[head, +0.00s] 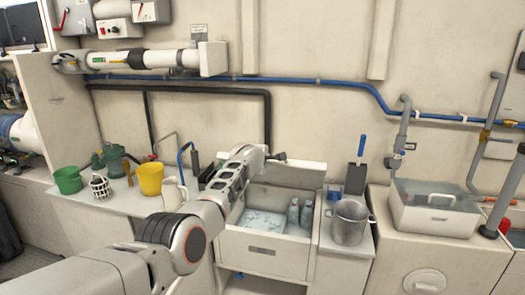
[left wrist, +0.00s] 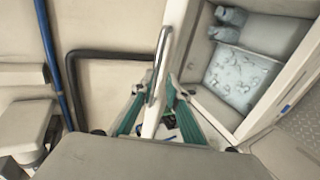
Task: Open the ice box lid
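The ice box (head: 265,254) is in the middle of the head view, its interior uncovered. Ice and pale bottles (head: 299,212) show inside, and also in the left wrist view (left wrist: 240,75). Its white lid (head: 302,175) stands raised at the back, near the wall. In the left wrist view the lid shows edge-on (left wrist: 180,30) with a metal handle bar (left wrist: 157,70). My left gripper (left wrist: 156,92) has its green-padded fingers on either side of the lid's edge and seems closed on it; exact contact is hard to see. My right gripper is not in view.
A yellow bucket (head: 150,179), green bucket (head: 68,180) and white basket (head: 100,187) stand on the left counter. A metal pot (head: 348,222) stands right of the ice box. A dark pipe (head: 200,88) runs along the wall behind the lid.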

